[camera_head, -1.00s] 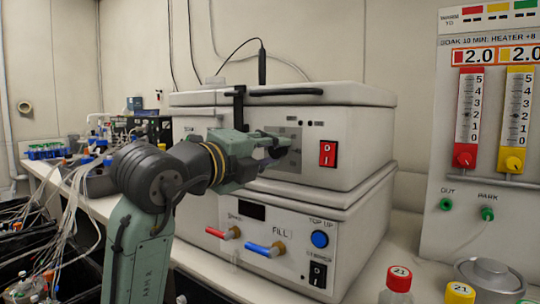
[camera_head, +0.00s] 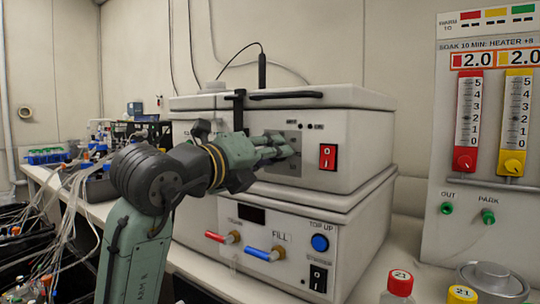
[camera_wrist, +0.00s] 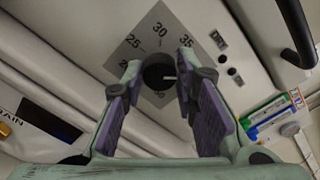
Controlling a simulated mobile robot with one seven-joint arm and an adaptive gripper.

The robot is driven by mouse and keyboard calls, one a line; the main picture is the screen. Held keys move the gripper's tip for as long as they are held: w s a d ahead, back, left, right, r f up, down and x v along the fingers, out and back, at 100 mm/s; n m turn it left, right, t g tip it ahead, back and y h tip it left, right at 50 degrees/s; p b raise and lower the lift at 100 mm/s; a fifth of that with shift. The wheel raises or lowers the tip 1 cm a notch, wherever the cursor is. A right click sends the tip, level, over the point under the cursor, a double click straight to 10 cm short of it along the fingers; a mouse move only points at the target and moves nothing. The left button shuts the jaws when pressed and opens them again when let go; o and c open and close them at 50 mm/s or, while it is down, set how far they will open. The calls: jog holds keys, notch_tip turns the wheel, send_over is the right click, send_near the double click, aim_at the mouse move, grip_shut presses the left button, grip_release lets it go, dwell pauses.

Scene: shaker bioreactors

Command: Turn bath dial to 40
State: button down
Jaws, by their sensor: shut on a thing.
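The bath dial (camera_wrist: 154,74) is a dark round knob on a grey diamond-shaped scale plate (camera_wrist: 160,50) in the wrist view. The numbers 25, 30 and 35 show on the plate. A white mark on the knob points right, toward the right finger, which covers that part of the scale. My gripper (camera_wrist: 158,77) has one finger on each side of the knob and is shut on it. In the head view, my gripper (camera_head: 284,147) is at the plate (camera_head: 293,134) on the upper white unit's front, and hides the knob.
A red rocker switch (camera_head: 328,156) is just right of the plate. Below are a red-handled tap (camera_head: 216,236), a blue-handled tap (camera_head: 260,252) and a blue button (camera_head: 320,242). A black lid handle (camera_wrist: 298,35) shows in the wrist view. Capped bottles (camera_head: 400,283) stand front right.

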jog(key=c, duration=1.3)
grip_release()
jog(key=shift+s, duration=0.1)
jog(key=v, duration=1.2)
